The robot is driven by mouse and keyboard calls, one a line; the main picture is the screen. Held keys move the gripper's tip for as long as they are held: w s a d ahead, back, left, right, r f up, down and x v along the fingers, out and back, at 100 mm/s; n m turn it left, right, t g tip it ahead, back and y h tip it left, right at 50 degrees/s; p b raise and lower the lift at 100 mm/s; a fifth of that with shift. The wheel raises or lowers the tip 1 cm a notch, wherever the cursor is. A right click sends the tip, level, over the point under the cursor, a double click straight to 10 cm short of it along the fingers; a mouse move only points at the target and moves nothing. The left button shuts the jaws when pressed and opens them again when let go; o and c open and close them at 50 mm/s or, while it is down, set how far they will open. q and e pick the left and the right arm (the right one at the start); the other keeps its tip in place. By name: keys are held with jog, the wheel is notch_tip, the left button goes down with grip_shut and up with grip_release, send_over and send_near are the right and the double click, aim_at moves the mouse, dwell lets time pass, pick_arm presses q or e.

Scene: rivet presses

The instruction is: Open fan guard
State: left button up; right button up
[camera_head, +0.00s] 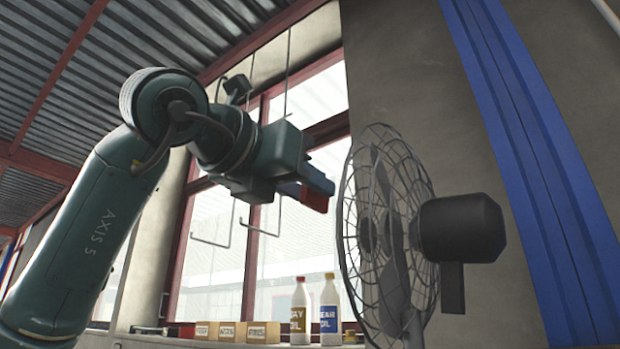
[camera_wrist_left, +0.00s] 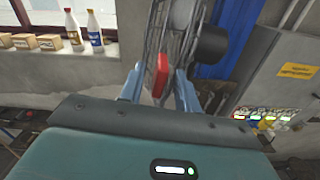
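The fan (camera_head: 385,235) stands at the right of centre in the head view, with a round wire guard and a dark motor housing (camera_head: 460,227). Its wire guard (camera_wrist_left: 180,35) also shows at the top of the left wrist view. My left gripper (camera_head: 318,190) is just left of the guard, its blue fingers pointing at it. In the left wrist view the fingers (camera_wrist_left: 160,86) are apart, with a red piece (camera_wrist_left: 160,75) between them and gaps on both sides. Whether this piece joins the guard is unclear. My right gripper is not in view.
Two bottles (camera_head: 329,312) and several small boxes (camera_head: 228,332) stand on the window sill below my left arm. Blue strips (camera_head: 515,150) run along the wall behind the fan. A grey cabinet (camera_wrist_left: 285,60) stands at the right in the left wrist view.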

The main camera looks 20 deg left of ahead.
pick_arm(q)
jog(key=shift+w+d, duration=0.25)
jog(key=shift+w, duration=0.35)
jog(key=shift+c, duration=0.5)
grip_shut()
